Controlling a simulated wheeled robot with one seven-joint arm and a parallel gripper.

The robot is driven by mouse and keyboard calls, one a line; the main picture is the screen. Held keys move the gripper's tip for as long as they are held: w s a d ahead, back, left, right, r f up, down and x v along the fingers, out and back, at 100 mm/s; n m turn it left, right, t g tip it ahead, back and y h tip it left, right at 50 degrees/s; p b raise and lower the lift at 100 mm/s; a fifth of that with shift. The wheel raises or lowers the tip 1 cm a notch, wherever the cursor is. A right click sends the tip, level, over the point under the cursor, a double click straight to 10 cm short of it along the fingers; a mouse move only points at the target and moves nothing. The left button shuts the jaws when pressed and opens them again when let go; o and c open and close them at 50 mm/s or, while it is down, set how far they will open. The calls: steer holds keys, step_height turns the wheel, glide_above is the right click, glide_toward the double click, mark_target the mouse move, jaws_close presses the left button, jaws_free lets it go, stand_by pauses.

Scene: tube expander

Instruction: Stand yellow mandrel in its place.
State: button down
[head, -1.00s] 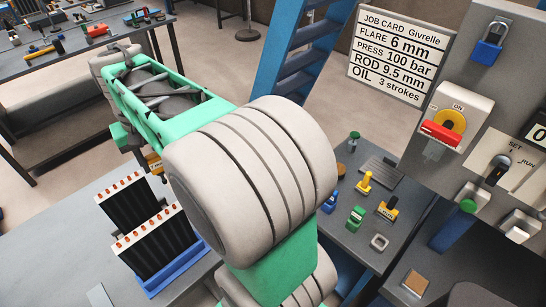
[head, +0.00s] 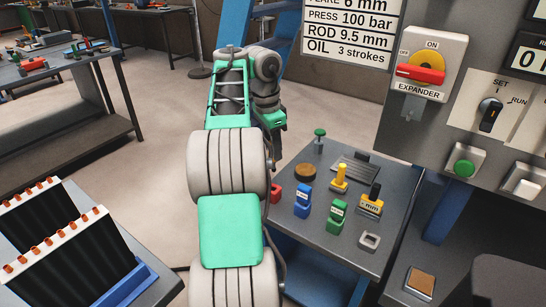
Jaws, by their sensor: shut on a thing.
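My gripper (head: 276,147) hangs at the end of my arm, left of the small bench's back edge. Its fingertips are mostly hidden behind my arm. It is shut; a second ago a yellow labelled piece, seemingly the yellow mandrel, showed at it, but the piece is hidden now. On the bench stand a yellow stepped piece (head: 340,178), a yellow block with a black top and a "mm" label (head: 371,204), a blue piece (head: 302,201) and a green piece (head: 337,217). A red piece (head: 276,193) shows partly behind my arm.
The control panel (head: 465,60) rises at right. Black finned racks (head: 75,240) stand at lower left.

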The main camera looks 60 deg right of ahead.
mark_target(273, 163)
stand_by(0.3)
steer(key=shift+a+f, duration=0.1)
steer(key=shift+f, duration=0.05)
step_height(273, 163, down, 5)
steer(key=b, duration=0.5)
steer(key=shift+f+b, duration=0.15)
steer(key=shift+b, duration=0.15)
steer(key=shift+f, duration=0.5)
steer(key=shift+f, duration=2.05)
stand_by(1.4)
steer(key=c, duration=0.9)
jaws_free()
steer(key=shift+o, duration=0.4)
steer(key=shift+f, duration=0.1)
steer(key=o, duration=0.4)
steer(key=shift+c, duration=0.2)
steer(key=shift+o, duration=0.3)
